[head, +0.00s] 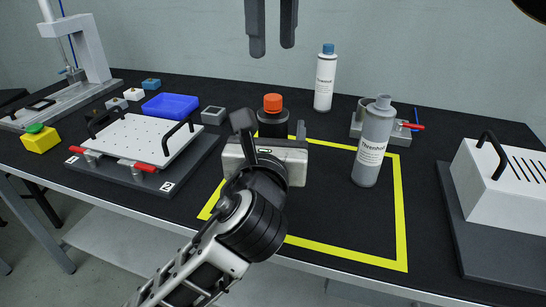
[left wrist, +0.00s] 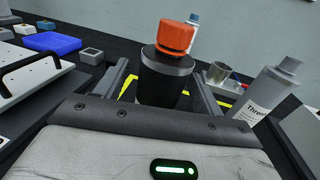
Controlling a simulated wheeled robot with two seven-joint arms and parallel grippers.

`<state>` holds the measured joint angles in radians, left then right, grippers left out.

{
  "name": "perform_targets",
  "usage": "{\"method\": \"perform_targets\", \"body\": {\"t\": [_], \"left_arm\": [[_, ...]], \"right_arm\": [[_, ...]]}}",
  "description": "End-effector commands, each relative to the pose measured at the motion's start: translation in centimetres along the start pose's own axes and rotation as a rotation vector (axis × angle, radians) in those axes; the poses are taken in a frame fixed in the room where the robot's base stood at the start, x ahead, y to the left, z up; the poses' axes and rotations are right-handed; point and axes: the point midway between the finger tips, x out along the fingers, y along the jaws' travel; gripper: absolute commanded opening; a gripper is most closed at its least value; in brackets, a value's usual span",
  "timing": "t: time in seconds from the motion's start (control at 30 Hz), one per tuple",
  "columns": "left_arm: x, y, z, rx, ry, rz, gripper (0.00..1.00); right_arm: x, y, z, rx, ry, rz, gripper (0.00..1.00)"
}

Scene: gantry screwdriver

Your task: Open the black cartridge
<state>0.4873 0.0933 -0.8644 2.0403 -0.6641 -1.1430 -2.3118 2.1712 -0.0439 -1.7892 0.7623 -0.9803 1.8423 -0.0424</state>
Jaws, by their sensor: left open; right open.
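The black cartridge (head: 272,124) stands upright near the back edge of the yellow outlined square, with its orange cap (head: 273,103) on top. My left gripper (head: 273,135) is open in front of it and hides its lower part. In the left wrist view the black cartridge (left wrist: 163,82) with the orange cap (left wrist: 175,36) appears between the two spread fingers (left wrist: 162,90), with a gap visible at the left finger. My right gripper (head: 272,35) hangs open and empty at the top of the head view, above the table and apart from the cartridge.
A grey cartridge (head: 374,145) stands to the right inside the yellow outline (head: 345,257). A white cartridge (head: 325,82) with a blue cap stands behind. A metal cup fixture (head: 364,112) is back right, a white slotted box (head: 495,178) far right, a perforated plate (head: 150,138) and blue tray (head: 171,106) left.

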Motion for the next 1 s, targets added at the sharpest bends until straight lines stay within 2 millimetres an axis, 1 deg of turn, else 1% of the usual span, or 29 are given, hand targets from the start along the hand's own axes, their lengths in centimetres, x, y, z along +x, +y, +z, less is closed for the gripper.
{"method": "perform_targets", "body": {"t": [0.1, 0.2, 0.47, 0.5, 0.57, 0.6, 0.67, 0.7, 0.73, 0.77, 1.0], "left_arm": [[1.1, 0.0, 0.0, -0.001, 0.0, 0.001, 0.68], [1.5, 0.0, 0.0, -0.001, 0.0, 0.0, 0.68], [1.7, 0.0, 0.0, -0.001, 0.001, 0.0, 0.68], [1.6, 0.0, 0.0, -0.001, 0.0, 0.0, 0.66], [1.6, 0.0, 0.0, -0.001, 0.001, 0.0, 0.49], [1.6, 0.0, 0.0, -0.001, 0.0, 0.0, 0.38], [1.6, 0.0, 0.0, -0.001, 0.001, 0.0, 0.21], [1.6, 0.0, 0.0, -0.001, 0.001, 0.0, 0.1], [1.6, 0.0, 0.0, -0.001, 0.001, 0.0, 0.02], [1.6, 0.0, 0.0, -0.001, 0.001, 0.0, 0.0], [1.6, 0.0, 0.0, 0.0, 0.001, 0.001, 0.0]], "right_arm": [[0.0, 0.0, 0.0, 0.0, 0.0, 0.0, 0.46], [0.0, 0.0, 0.0, 0.0, 0.0, 0.0, 0.46], [0.0, 0.0, 0.0, 0.0, 0.0, 0.0, 0.46], [0.0, 0.0, 0.0, 0.0, 0.0, 0.0, 0.46], [0.0, 0.0, 0.0, 0.0, 0.0, 0.0, 0.46], [0.0, 0.0, 0.0, 0.0, 0.0, 0.0, 0.46], [0.0, 0.0, 0.0, 0.0, 0.0, 0.0, 0.46], [0.0, 0.0, 0.0, 0.0, 0.0, 0.0, 0.46], [0.0, 0.0, 0.0, 0.0, 0.0, 0.0, 0.46], [0.0, 0.0, 0.0, 0.0, 0.0, 0.0, 0.46], [0.0, 0.0, 0.0, 0.019, 0.0, 0.0, 0.46]]}}
